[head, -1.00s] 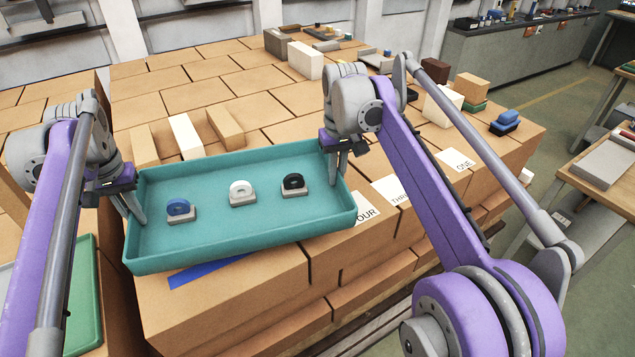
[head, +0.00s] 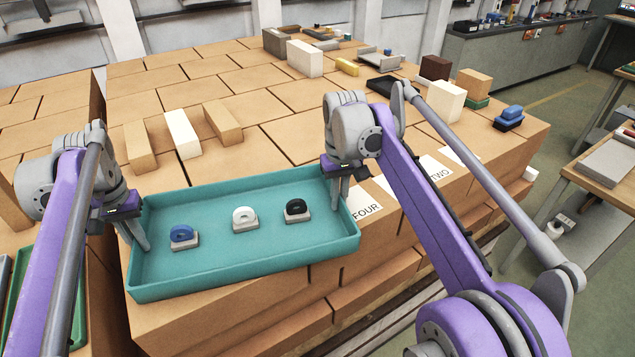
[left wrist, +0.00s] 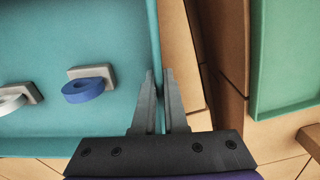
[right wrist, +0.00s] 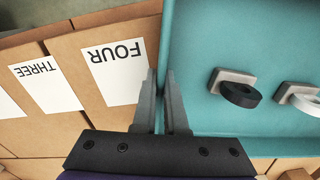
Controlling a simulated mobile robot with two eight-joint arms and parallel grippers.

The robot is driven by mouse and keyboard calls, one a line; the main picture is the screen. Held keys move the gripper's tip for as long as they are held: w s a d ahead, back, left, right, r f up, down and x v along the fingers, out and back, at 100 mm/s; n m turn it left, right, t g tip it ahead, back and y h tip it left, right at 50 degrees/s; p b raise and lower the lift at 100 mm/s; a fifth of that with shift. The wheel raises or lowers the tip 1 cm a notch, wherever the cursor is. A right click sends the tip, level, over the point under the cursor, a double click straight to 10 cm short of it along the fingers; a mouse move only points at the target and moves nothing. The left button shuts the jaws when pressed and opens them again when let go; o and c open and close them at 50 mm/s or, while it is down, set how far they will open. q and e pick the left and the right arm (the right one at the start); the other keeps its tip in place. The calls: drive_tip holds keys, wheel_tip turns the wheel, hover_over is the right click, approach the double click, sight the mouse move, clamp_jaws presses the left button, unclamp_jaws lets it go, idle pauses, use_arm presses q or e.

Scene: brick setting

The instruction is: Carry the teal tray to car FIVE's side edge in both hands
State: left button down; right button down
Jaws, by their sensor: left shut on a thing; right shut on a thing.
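My left gripper (head: 143,243) is shut on the tray's left wall, also seen in the left wrist view (left wrist: 157,85). My right gripper (head: 341,190) is shut on its right wall, also in the right wrist view (right wrist: 165,85). No label reading FIVE is visible.
Labels FOUR (right wrist: 113,70) and THREE (right wrist: 46,85) lie right of the tray; TWO (head: 436,169) is farther right. Loose blocks (head: 182,134) lie behind the tray. A green tray (left wrist: 290,55) sits beyond a gap at the left. A side table (head: 600,175) stands right.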

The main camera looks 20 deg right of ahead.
use_arm(q)
drive_tip(key=c, duration=1)
unclamp_jaws()
drive_tip(key=shift+s, duration=0.15)
drive_tip(key=shift+c, duration=0.2)
use_arm(e)
drive_tip(key=c, duration=1)
unclamp_jaws()
drive_tip(key=shift+s, duration=0.15)
drive_tip(key=shift+c, duration=0.2)
use_arm(q)
drive_tip(key=shift+o, duration=0.4)
drive_tip(key=shift+f, duration=0.1)
use_arm(e)
drive_tip(key=shift+o, duration=0.4)
drive_tip(key=shift+f, duration=0.1)
use_arm(q)
wheel_tip(320, 180, up, 12)
use_arm(e)
wheel_tip(320, 180, up, 12)
